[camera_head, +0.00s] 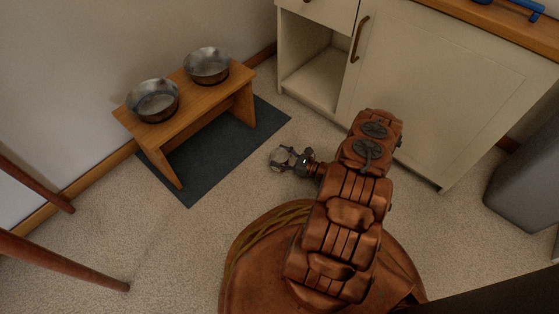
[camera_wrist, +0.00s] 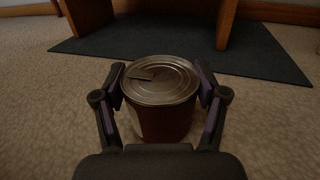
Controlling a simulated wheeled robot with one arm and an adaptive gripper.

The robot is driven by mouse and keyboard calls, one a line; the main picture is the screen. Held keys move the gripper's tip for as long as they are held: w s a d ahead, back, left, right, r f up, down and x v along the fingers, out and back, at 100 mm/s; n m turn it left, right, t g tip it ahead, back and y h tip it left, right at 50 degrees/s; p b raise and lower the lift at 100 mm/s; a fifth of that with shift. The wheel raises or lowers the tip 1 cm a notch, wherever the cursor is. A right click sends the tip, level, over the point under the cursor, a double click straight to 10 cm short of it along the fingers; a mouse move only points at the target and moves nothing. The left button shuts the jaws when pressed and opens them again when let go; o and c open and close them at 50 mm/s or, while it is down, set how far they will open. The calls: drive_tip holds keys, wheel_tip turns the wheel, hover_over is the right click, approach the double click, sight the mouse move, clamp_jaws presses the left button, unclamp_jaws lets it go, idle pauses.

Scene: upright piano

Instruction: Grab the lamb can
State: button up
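The can (camera_wrist: 160,85) stands upright between the two fingers of my gripper (camera_wrist: 160,92) in the wrist view. It has a bare metal lid with a pull tab and a dark reddish-brown side; I cannot read a label. A finger lies close along each side of the can. I cannot tell whether the pads press on it or leave a thin gap. The lower part of the can is partly hidden by my gripper. In the head view my gripper (camera_head: 285,158) is low over the carpet, and the can is too small to make out clearly.
A wooden stand (camera_head: 215,93) with two metal bowls (camera_head: 153,100) (camera_head: 206,66) is on a dark mat (camera_head: 215,150) beyond my gripper. A cream cabinet (camera_head: 440,90) with an open compartment is behind my arm. A grey bin (camera_head: 525,190) stands right.

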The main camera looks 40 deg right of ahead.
drive_tip(key=c, duration=0.8)
drive_tip(key=shift+c, duration=0.2)
